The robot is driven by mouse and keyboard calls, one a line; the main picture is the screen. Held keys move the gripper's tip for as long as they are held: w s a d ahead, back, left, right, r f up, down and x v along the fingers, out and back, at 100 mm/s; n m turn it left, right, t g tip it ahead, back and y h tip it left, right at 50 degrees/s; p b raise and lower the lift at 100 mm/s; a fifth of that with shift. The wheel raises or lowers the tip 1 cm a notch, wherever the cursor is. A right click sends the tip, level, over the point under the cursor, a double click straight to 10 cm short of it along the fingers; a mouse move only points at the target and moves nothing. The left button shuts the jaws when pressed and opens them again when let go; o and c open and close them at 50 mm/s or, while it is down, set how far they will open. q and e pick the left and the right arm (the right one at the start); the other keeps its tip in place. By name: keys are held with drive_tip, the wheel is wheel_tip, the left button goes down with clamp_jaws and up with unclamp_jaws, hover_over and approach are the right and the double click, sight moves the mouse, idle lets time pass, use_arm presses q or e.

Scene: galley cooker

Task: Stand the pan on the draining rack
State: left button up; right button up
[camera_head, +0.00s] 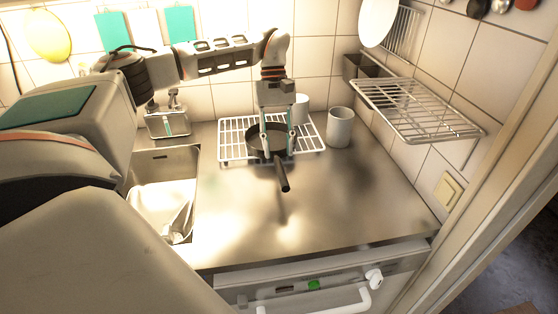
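The dark round pan (258,139) is on the white wire draining rack (231,126) on the steel worktop. It looks flat or nearly so, with its black handle (282,175) pointing towards me past the rack's front edge. My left gripper (278,153) points down over the pan from above. Its two fingers are apart, one on each side of the handle's root, with space between them and the handle. The fingers hide part of the pan, and I cannot tell whether they touch it. My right gripper is not in view.
A white mug (340,128) stands right of the rack, and another white cup (300,108) is behind it. A steel sink (165,165) lies left. A wire wall shelf (415,108) juts out at right. The front worktop is clear.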

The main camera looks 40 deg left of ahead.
sight(277, 156)
use_arm(q)
drive_tip(key=v, duration=0.6)
drive_tip(key=shift+r+p, duration=0.25)
drive_tip(key=shift+p, duration=0.15)
drive_tip(key=shift+w+a, duration=0.1)
